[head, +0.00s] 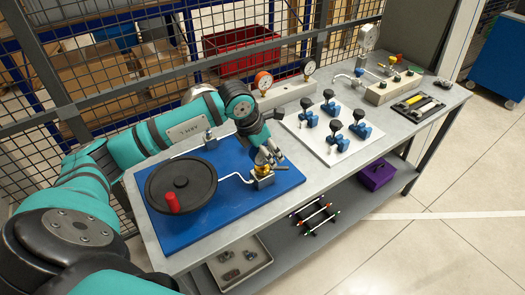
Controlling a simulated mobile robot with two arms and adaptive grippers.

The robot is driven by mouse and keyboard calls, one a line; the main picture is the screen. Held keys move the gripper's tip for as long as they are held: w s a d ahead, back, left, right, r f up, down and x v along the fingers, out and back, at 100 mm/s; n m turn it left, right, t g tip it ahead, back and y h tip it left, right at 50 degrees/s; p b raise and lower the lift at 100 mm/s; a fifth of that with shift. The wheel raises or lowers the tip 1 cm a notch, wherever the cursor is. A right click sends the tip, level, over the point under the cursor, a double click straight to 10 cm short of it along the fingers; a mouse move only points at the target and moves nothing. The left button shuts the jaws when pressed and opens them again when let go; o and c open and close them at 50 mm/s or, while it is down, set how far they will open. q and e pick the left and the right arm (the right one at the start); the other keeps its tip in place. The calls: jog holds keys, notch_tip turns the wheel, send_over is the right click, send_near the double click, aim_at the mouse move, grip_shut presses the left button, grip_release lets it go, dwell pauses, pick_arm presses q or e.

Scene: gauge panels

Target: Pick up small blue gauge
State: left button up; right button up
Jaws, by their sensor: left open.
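My left gripper (268,160) is open and points down, left of the white board. It is just above or beside a brass fitting on a metal block (263,182) on the blue panel (225,215). The fingers partly hide the fitting, and I cannot tell whether they touch it. My right gripper is not in view.
A black wheel with a red handle (182,187) covers the blue panel's left part. Two round gauges, one orange-rimmed (263,80) and one farther right (308,66), stand at the back by the mesh fence. A black tool tray (418,105) lies at right.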

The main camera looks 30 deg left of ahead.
pick_arm(q)
grip_shut()
dwell(0.3)
jog(key=shift+r, duration=0.1)
